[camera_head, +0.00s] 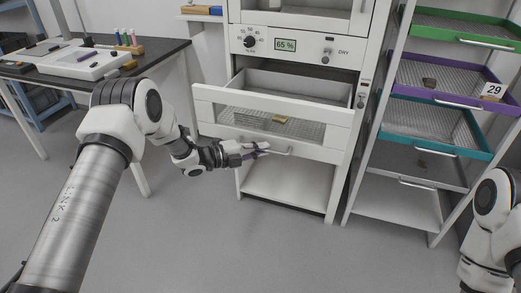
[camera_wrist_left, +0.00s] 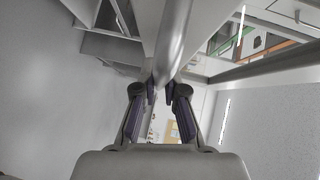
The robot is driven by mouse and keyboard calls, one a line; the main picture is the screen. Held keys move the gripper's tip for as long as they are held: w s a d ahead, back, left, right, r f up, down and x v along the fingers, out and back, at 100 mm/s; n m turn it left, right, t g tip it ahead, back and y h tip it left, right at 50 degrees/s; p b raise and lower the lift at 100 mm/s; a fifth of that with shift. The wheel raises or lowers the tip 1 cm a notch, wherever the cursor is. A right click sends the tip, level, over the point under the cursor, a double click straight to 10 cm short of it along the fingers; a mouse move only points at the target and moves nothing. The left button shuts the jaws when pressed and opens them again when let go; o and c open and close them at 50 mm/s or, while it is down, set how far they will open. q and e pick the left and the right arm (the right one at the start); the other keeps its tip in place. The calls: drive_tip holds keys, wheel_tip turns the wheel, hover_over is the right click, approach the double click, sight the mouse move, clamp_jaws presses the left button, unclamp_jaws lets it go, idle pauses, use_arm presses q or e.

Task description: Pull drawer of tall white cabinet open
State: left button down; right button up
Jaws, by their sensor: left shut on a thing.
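The tall white cabinet (camera_head: 312,27) stands at the centre of the head view. Its drawer (camera_head: 215,95) is pulled out, and its wire-mesh floor shows, with a small tan sherd (camera_head: 280,119) on it. My left gripper (camera_head: 262,150) is shut on the drawer's bar handle (camera_head: 284,153), low on the drawer front. In the left wrist view the grey handle bar (camera_wrist_left: 174,40) runs down between the fingertips of my left gripper (camera_wrist_left: 160,93). My right gripper is out of view; only part of my right arm shows at the right edge.
A rack with green, purple, teal and grey trays (camera_head: 466,103) stands close on the right. A dark-topped table (camera_head: 166,51) with a white tray stands at the left. The floor (camera_head: 230,240) in front is clear. The cabinet panel reads 65 %.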

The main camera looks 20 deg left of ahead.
use_arm(q)
drive_tip(key=c, duration=1.2)
unclamp_jaws()
drive_tip(key=v, duration=1.2)
